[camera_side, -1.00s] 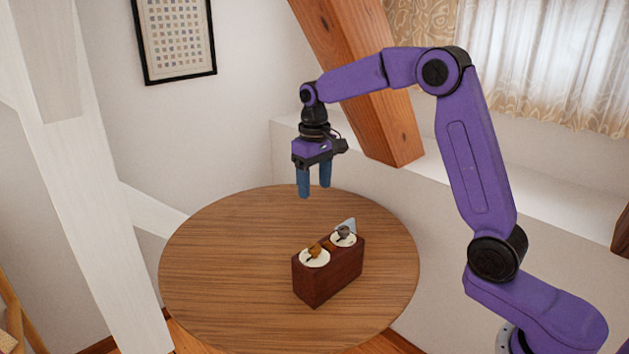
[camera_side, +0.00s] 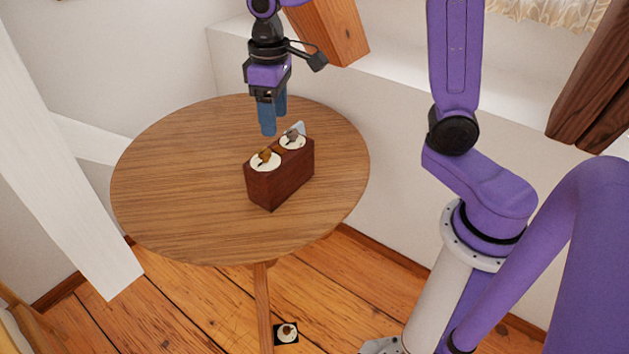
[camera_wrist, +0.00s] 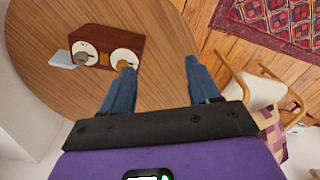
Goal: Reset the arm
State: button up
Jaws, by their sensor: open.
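My gripper (camera_side: 274,121) hangs with its blue fingers pointing down above the round table (camera_side: 180,200), behind the box in the side view. It is open, with nothing between the fingers. In the wrist view the open fingers (camera_wrist: 159,68) are spread wide, with bare tabletop between them. The dark red wooden box (camera_side: 288,183) stands on the table. Two white discs, one with an orange-brown piece (camera_side: 265,156) and one with a grey piece (camera_side: 292,138), sit on its top. The box (camera_wrist: 93,33) also shows upper left in the wrist view.
A pale card (camera_side: 300,128) stands at the box's far end. A small black square with a white disc (camera_side: 288,334) lies on the floor. A timber beam (camera_side: 335,35) is behind my gripper. A chair (camera_wrist: 255,90) and red rug (camera_wrist: 270,25) show right. The table's left side is clear.

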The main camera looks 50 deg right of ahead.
jog(key=s+d+f+n, duration=0.1)
jog(key=s+n, duration=0.2)
jog(key=s, duration=0.9)
jog(key=s+d+f+n, duration=0.2)
jog(key=s+n, duration=0.2)
jog(key=s, duration=0.8)
jog(key=shift+s+d+f+n, duration=0.3)
jog(key=shift+s, duration=0.1)
